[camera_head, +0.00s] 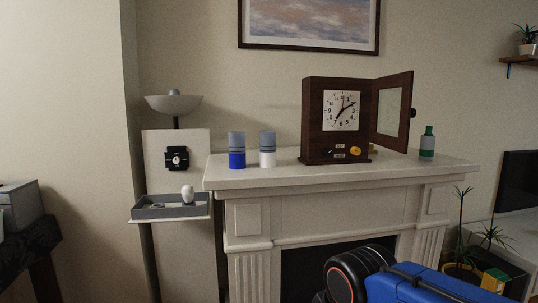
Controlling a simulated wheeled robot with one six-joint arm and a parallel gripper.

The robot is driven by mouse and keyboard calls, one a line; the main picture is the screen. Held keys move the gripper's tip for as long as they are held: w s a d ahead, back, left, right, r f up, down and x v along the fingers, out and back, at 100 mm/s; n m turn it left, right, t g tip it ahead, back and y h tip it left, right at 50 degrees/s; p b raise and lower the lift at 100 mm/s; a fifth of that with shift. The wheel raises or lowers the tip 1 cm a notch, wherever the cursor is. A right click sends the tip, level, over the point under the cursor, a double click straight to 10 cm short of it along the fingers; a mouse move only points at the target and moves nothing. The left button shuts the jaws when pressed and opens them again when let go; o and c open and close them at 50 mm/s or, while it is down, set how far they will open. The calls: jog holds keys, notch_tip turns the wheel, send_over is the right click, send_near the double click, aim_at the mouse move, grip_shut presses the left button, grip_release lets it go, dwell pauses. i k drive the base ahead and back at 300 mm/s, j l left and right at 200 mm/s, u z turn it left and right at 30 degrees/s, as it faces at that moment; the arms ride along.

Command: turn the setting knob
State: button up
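A dark wooden clock (312,115) stands on the mantel, its hinged door (390,110) swung open to the right. Below its white dial (341,111) are two small knobs. One is a black knob (329,152) on the left, and the other is a brass-yellow knob (355,151) on the right. Small labels sit by them, too small to read, so I cannot tell which is the setting knob. My gripper is not in view. Only a black joint with an orange ring and a blue part, likely of my arm, show at the bottom right, below the mantel.
A blue-and-grey canister (237,150) and a white-and-grey canister (267,150) stand left of the clock. A green bottle (427,142) stands right of the open door. A grey tray (170,211) and a panel with a black fitting (177,158) are at left.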

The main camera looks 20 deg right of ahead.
aim_at(325, 151)
jog(key=l, duration=1.45)
jog(key=k+l, duration=0.15)
jog(key=l, duration=1.35)
